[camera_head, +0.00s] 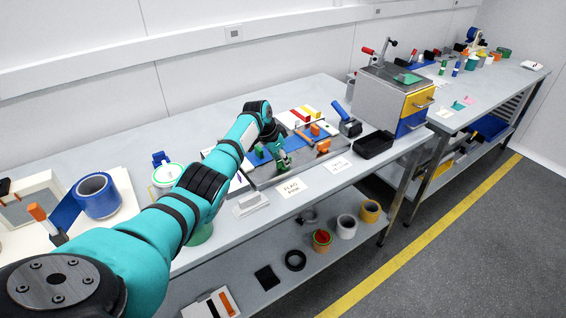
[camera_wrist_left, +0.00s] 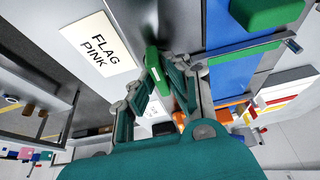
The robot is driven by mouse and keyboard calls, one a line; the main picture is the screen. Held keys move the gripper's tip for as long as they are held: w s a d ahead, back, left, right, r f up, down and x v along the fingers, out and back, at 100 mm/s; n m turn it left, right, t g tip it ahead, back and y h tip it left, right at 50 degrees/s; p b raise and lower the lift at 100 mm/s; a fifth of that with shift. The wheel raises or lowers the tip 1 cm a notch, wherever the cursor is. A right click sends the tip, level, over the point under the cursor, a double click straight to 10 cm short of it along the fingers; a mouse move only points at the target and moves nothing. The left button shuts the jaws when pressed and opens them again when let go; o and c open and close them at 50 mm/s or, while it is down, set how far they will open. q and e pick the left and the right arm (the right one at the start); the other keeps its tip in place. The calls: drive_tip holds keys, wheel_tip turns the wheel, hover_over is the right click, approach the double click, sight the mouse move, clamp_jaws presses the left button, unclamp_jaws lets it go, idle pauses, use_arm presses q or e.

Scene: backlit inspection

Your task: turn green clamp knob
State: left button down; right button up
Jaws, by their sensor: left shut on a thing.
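My left arm reaches across the bench to a grey fixture (camera_head: 262,182) with blue strips and orange and green parts. My left gripper (camera_head: 282,163) points down at the fixture's front side. In the left wrist view its fingers (camera_wrist_left: 160,80) are closed on a green clamp knob (camera_wrist_left: 153,63), a narrow bar whose far end sticks out beyond the fingers. The knob's lower part is hidden by the fingers. A second green block (camera_wrist_left: 265,12) lies apart, at the top right of that view. My right gripper is in neither view.
A card reading "FLAG PINK" (camera_wrist_left: 97,50) lies beside the fixture, also in the head view (camera_head: 291,187). Orange blocks (camera_head: 323,146) are close by. A black tray (camera_head: 373,144) and a box with yellow and blue drawers (camera_head: 417,101) stand to the right.

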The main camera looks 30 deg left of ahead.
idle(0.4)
use_arm(q)
drive_tip(key=c, duration=1.4)
unclamp_jaws()
drive_tip(key=shift+o, duration=0.2)
drive_tip(key=v, duration=1.2)
drive_tip(key=shift+f, duration=0.1)
